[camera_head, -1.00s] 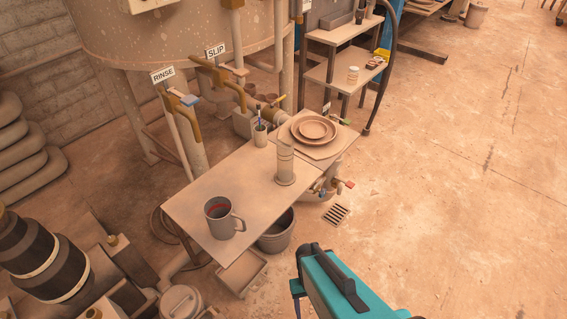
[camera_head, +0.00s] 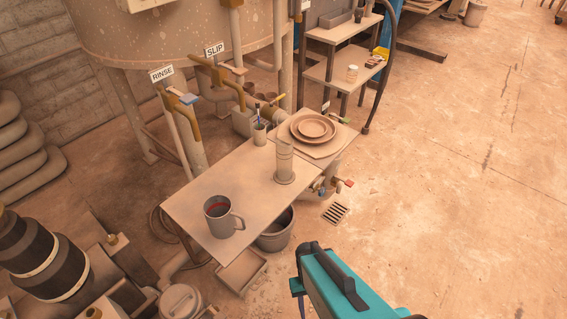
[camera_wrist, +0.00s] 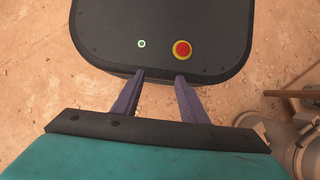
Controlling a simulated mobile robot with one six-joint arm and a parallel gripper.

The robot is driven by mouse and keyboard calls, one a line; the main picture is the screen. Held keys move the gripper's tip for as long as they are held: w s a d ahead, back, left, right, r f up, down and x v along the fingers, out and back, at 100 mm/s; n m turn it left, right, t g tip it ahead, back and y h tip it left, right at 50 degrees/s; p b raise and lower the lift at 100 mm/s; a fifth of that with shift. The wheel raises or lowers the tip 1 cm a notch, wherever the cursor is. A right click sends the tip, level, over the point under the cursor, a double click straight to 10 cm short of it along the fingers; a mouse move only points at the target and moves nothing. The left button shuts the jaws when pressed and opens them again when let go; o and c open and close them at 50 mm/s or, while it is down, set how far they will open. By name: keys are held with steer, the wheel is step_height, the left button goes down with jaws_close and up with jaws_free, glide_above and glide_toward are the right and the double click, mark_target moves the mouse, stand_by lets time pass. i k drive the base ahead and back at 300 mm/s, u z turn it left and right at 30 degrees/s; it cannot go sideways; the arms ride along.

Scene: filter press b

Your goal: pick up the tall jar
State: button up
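The tall jar is a slim pale cylinder (camera_head: 284,160) standing upright on a small table (camera_head: 220,175), near its right edge. It has a wider round foot. A grey jug with a handle (camera_head: 222,217) and dark reddish contents stands nearer on the same table. My gripper (camera_wrist: 160,77) shows in the wrist view with its two purple fingers apart and nothing between them. In the head view my teal arm is at the lower middle, to the right of and below the table, well away from the jar. The jar is not in the wrist view.
A cup with brushes (camera_head: 260,134) stands behind the jar. Stacked brown plates (camera_head: 313,128) lie on a board behind and right. Taps labelled RINSE (camera_head: 162,74) and SLIP (camera_head: 214,50) overhang behind the table. A bucket (camera_head: 276,232) stands below. Floor at right is open.

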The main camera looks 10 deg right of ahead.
mark_target(285, 175)
steer(key=z, duration=0.8)
steer(key=k, duration=0.15)
steer(key=u, duration=3.45)
steer(key=k, duration=0.7)
steer(key=z, duration=0.25)
